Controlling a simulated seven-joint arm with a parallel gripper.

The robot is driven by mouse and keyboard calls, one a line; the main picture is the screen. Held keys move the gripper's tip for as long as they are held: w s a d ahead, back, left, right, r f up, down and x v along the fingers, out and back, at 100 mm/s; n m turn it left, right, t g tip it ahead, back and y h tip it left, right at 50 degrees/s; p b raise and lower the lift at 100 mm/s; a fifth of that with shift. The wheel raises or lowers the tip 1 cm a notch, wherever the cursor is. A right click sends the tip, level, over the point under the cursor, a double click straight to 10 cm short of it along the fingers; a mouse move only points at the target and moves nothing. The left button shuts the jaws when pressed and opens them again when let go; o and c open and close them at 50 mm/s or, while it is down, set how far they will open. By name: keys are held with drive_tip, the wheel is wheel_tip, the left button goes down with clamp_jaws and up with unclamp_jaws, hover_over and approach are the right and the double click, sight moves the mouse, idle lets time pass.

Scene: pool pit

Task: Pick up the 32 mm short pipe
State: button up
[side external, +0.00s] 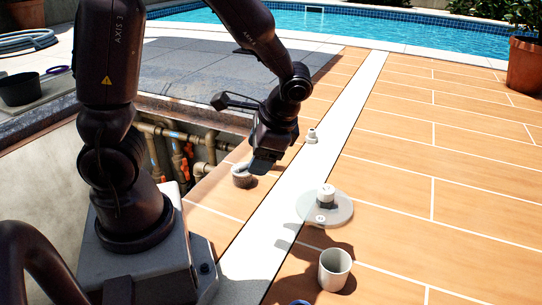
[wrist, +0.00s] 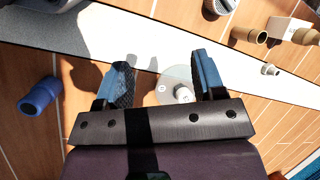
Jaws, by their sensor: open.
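A short white open-ended cylinder (side external: 335,269) stands upright on the tiles at the front right of the side view. It looks like a short pipe, but no size can be read. In the wrist view a tan tubular piece (wrist: 248,35) lies at the upper right; I cannot tell which is the 32 mm pipe. My gripper (side external: 262,163) hangs above the floor, behind and left of the white cylinder. In the wrist view its blue fingers (wrist: 165,82) are apart, with nothing held between them. The white cylinder is not visible there, probably hidden by the gripper.
A grey cap (side external: 242,176), a small white fitting (side external: 312,136), a blue fitting (wrist: 40,95) and a box (wrist: 284,31) lie around. An open pit with pipes (side external: 190,150) is left of the gripper. Tiles at right are clear.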

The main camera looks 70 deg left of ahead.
drive_tip(key=w+a+f+m+g+y, duration=0.2)
drive_tip(key=w+a+f+m+y, duration=0.1)
drive_tip(key=a+f+m+y, duration=0.85)
drive_tip(key=w+a+r+m+t+y, duration=0.1)
drive_tip(key=w+a+m+t+y, duration=0.2)
drive_tip(key=w+a+m+t, duration=0.3)
drive_tip(key=shift+n+h, duration=0.25)
drive_tip(key=shift+n, duration=0.5)
drive_tip(key=f, duration=0.2)
drive_tip(key=w+d+f, duration=0.1)
drive_tip(key=f, duration=0.4)
drive_tip(key=shift+w+d+f, duration=0.15)
drive_tip(key=shift+f, duration=0.15)
drive_tip(key=shift+a, duration=1.05)
drive_tip(key=shift+w+a+r, duration=0.1)
drive_tip(key=shift+w+a, duration=0.05)
drive_tip(key=shift+a, duration=1.2)
drive_tip(key=shift+w+a, duration=0.1)
drive_tip(key=shift+a, duration=1.25)
